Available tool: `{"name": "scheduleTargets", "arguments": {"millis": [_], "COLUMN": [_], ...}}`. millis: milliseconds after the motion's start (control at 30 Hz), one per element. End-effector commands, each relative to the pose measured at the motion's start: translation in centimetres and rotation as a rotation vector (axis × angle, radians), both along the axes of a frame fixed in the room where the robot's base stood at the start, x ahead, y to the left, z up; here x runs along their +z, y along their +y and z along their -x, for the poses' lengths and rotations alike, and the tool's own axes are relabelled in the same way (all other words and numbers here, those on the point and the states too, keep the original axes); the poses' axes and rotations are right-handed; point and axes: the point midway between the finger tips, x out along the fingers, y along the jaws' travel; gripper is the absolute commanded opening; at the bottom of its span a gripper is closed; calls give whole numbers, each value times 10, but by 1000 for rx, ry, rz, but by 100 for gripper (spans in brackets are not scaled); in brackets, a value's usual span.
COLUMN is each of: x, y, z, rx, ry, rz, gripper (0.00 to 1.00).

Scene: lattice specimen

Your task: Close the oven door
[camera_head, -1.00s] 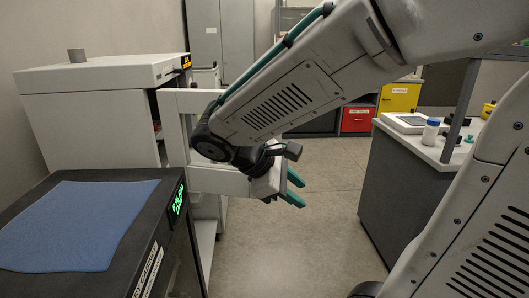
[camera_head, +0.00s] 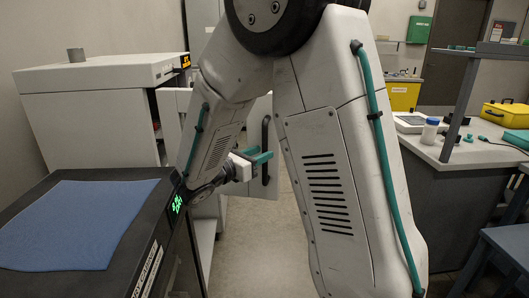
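The oven (camera_head: 85,120) is a white box at the left back, with a small lit display on its top right edge. Its door stands open, a white panel (camera_head: 262,115) reaching out to the right of the oven's dark front opening. A black upright handle (camera_head: 265,135) is near the door's right edge. My gripper (camera_head: 259,157) has teal fingers and is in front of the door, by the handle's left side. The two fingers look apart with nothing held between them. Whether they touch the handle or door I cannot tell. My arm covers much of the door.
A dark bench unit with a blue mat (camera_head: 75,222) and green display stands at the front left, close to my forearm. A counter (camera_head: 455,150) with a bottle, a scale and a yellow case is at the right. A blue stool (camera_head: 505,245) is at the lower right.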

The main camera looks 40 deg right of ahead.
Motion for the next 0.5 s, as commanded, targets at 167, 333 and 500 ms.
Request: {"name": "scheduleTargets", "arguments": {"millis": [167,333,500], "x": [0,0,0], "y": [-20,-24,-24], "z": [-2,-3,-3], "rx": [-2,0,0], "ry": [-1,-1,-1], "rz": [0,-1,-1], "gripper": [35,35,35]}}
